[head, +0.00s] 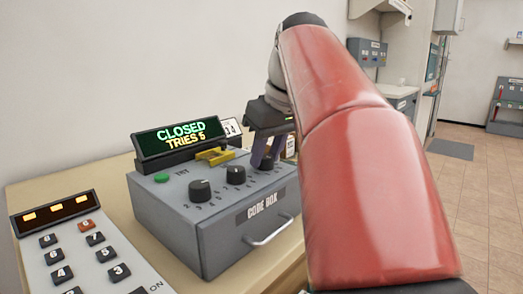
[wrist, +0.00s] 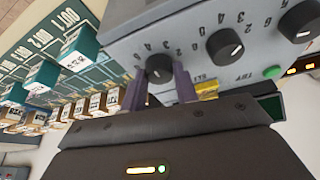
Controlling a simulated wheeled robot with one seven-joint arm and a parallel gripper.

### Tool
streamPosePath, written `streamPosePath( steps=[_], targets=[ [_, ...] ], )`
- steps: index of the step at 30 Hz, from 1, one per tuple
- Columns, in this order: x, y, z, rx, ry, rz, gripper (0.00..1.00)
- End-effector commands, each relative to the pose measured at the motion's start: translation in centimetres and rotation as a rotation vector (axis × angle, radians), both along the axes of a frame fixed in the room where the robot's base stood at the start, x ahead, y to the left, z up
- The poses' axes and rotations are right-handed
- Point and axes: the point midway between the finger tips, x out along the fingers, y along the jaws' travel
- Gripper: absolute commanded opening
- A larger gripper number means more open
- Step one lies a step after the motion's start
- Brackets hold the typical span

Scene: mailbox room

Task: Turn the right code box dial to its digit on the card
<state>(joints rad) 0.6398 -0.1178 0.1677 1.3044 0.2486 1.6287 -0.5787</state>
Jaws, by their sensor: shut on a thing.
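A green TRY button (head: 161,178) and a yellow piece (head: 214,156) are on the box top. A drawer handle (head: 270,232) sticks out in front. A keypad (head: 80,255) stands at the left. Labelled boxes (wrist: 75,55) show in the wrist view.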

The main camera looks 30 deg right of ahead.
Motion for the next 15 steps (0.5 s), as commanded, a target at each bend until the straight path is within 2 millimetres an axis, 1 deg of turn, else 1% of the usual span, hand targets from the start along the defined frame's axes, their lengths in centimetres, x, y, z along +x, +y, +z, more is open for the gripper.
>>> streamPosePath(
  steps=[14,15],
  targets=[
    [-0.01,-0.03,0.01,0.0,0.0,0.01,0.07],
    [-0.01,-0.03,0.01,0.0,0.0,0.01,0.35]
  ],
)
